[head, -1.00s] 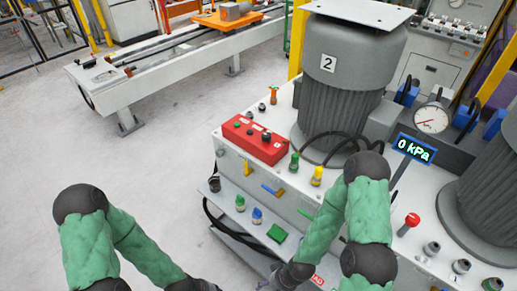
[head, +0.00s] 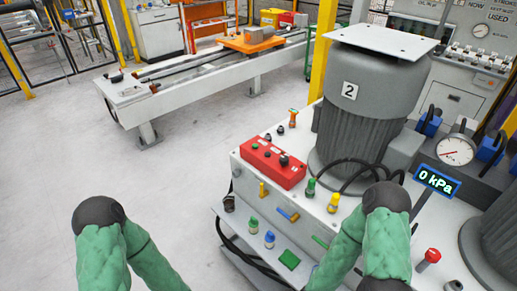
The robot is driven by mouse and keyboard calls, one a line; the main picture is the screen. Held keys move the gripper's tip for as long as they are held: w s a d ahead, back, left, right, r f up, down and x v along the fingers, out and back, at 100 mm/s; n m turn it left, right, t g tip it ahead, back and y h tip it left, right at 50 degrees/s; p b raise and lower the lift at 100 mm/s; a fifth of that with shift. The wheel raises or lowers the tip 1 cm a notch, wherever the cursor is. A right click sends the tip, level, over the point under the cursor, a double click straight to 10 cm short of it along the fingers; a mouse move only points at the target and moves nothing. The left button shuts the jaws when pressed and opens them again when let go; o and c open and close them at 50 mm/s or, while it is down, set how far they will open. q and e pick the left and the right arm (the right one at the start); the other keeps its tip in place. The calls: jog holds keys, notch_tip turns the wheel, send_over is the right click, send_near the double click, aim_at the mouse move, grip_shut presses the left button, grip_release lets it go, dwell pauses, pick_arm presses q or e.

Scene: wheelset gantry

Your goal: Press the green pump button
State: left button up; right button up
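A red control box (head: 277,172) sits on the near left corner of the white pump bench. A small green button (head: 255,146) is on the left of its top face, with dark knobs and a small red button beside it. The display (head: 436,181) at the right reads 0 kPa. My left arm runs down out of the bottom edge at the left, and my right arm runs down in front of the bench. Both grippers are below the picture, so their state is hidden.
A large grey cylinder marked 2 (head: 370,95) stands behind the red box. A gauge (head: 456,151) and red-topped lever (head: 428,259) are at the right. The floor at left is clear.

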dwell(0.4)
grip_shut()
dwell(1.3)
